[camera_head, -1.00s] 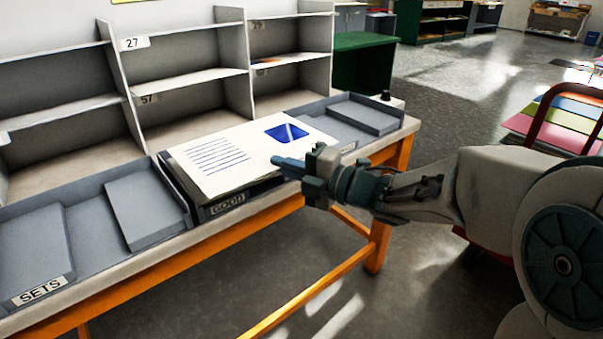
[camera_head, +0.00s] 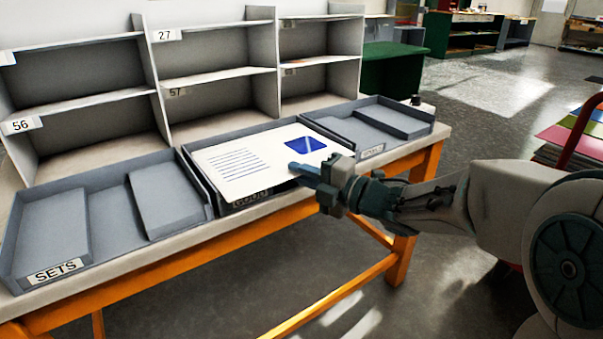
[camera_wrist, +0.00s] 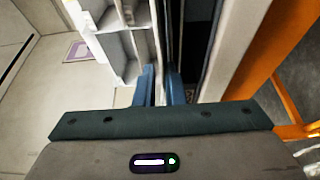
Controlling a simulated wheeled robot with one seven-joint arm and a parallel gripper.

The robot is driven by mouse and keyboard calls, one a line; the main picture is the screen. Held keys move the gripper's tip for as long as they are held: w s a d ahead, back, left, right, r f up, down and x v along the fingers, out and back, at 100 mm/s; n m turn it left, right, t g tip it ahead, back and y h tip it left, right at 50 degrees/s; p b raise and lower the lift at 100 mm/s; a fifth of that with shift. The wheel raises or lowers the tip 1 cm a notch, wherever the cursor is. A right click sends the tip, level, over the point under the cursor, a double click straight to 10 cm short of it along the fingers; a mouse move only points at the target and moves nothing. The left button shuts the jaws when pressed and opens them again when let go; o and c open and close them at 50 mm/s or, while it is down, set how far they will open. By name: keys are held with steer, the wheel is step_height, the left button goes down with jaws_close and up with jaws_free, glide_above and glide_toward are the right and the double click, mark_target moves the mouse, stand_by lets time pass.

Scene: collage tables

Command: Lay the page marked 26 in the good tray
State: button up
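The page (camera_head: 236,164) is a white sheet with blue lines and a dark blue picture. No number on it can be read. It lies level over the good tray (camera_head: 262,188), covering most of its inside and part of its front label. My gripper (camera_head: 300,172) reaches in from the right, with its fingertips at the page's front edge. In the wrist view its two blue fingers (camera_wrist: 160,85) are close together, and the page between them is seen nearly edge-on. It looks gripped and slightly above the tray wall. Any gap under the page is hidden.
The tray marked SETS (camera_head: 108,232) is to the left and another grey tray (camera_head: 392,145) to the right on the bench. Shelves (camera_head: 215,75) with number labels such as 27, 56 and 57 stand behind. The floor in front of the bench is clear.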

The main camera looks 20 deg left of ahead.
steer(key=shift+o, duration=1.2)
steer(key=p+v, duration=0.2)
steer(key=v, duration=1.2)
steer(key=shift+p, duration=0.35)
